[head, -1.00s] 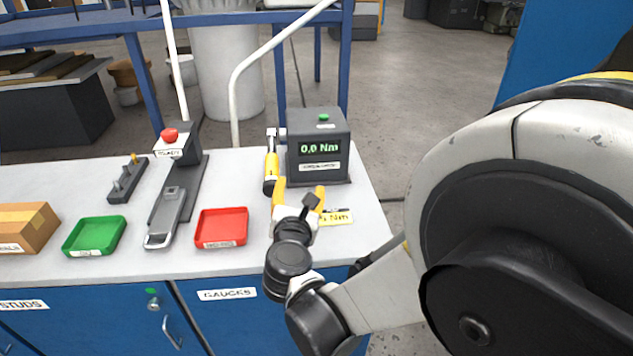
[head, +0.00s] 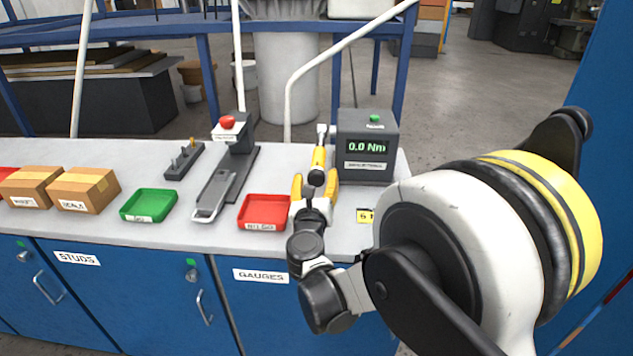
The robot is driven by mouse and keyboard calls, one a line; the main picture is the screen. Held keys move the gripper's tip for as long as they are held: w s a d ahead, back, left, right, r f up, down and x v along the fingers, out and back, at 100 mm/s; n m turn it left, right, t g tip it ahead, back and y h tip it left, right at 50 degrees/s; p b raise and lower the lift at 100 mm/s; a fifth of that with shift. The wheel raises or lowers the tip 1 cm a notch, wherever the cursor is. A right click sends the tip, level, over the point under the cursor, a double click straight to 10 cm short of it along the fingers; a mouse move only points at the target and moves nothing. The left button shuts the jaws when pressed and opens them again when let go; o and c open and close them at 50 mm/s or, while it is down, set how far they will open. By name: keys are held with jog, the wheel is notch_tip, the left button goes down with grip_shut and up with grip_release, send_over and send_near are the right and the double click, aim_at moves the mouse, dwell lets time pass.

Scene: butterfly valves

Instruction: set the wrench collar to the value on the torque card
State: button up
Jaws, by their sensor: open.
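The torque wrench (head: 319,158), with a yellow grip and a metal head, lies on the bench just left of the dark tester box. The tester's green display (head: 367,146) reads 0.0 Nm. My gripper (head: 315,186) is open, its yellow fingers spread to either side of the lower end of the wrench. I cannot tell whether they touch it. The gripper hides part of the wrench's lower end, and its collar scale cannot be read. A yellow-marked card (head: 365,216), likely the torque card, lies right of my gripper, partly hidden by my arm; its value is not legible.
A red tray (head: 264,212) is left of my gripper, then a grey fixture with a red knob (head: 227,122), a green tray (head: 149,205) and cardboard boxes (head: 85,189). A white rail (head: 340,58) rises behind the bench. The bench front edge is close below my arm.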

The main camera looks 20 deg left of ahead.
jog(key=shift+w, duration=0.2)
jog(key=c, duration=1.2)
